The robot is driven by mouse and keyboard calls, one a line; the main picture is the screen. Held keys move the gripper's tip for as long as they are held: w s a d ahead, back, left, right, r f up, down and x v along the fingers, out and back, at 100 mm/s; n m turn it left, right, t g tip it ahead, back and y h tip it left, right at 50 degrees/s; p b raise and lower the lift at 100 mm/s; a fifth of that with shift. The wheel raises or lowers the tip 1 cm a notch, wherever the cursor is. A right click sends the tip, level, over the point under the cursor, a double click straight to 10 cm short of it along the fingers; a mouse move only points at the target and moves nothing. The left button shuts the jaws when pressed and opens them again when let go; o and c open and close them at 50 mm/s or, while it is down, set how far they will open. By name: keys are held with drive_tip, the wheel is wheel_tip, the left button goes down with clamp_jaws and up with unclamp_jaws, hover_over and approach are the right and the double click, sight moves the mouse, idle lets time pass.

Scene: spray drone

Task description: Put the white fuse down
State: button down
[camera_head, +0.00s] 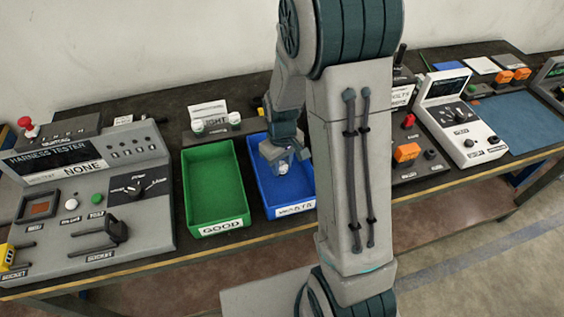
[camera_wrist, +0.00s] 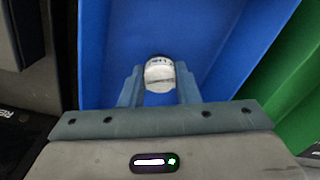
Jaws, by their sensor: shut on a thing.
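The white fuse (camera_wrist: 160,75) is a small white cylinder with dark print on its top, held between the two fingers of my gripper (camera_wrist: 160,90). In the head view the gripper (camera_head: 283,166) points down over the blue bin (camera_head: 267,195), whose front label is partly hidden by my arm. The fuse shows there as a small white spot (camera_head: 283,169) at the fingertips. The blue bin (camera_wrist: 110,40) fills most of the wrist view behind the fuse. I cannot tell whether the fuse touches the bin floor.
A green bin (camera_head: 211,185) labelled GOOD stands left of the blue bin. A harness tester (camera_head: 95,195) reading NONE stands farther left. A grey block with white round parts (camera_head: 228,127) is behind the bins. Other testers (camera_head: 460,115) stand right of my arm.

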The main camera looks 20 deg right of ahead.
sight(282, 166)
drive_tip(key=shift+f, duration=0.2)
drive_tip(key=c, duration=1.1)
unclamp_jaws()
wheel_tip(282, 166, up, 12)
drive_tip(key=f, duration=0.1)
drive_tip(key=s+r+m+t, duration=0.1)
drive_tip(key=s+r+m, duration=0.1)
drive_tip(key=s+r, duration=0.2)
drive_tip(key=s+r+m+t, duration=0.2)
drive_tip(key=s+r, duration=0.2)
drive_tip(key=s, duration=0.7)
drive_tip(key=shift+s+b, duration=0.25)
drive_tip(key=shift+b, duration=0.05)
drive_tip(key=shift+r, duration=0.1)
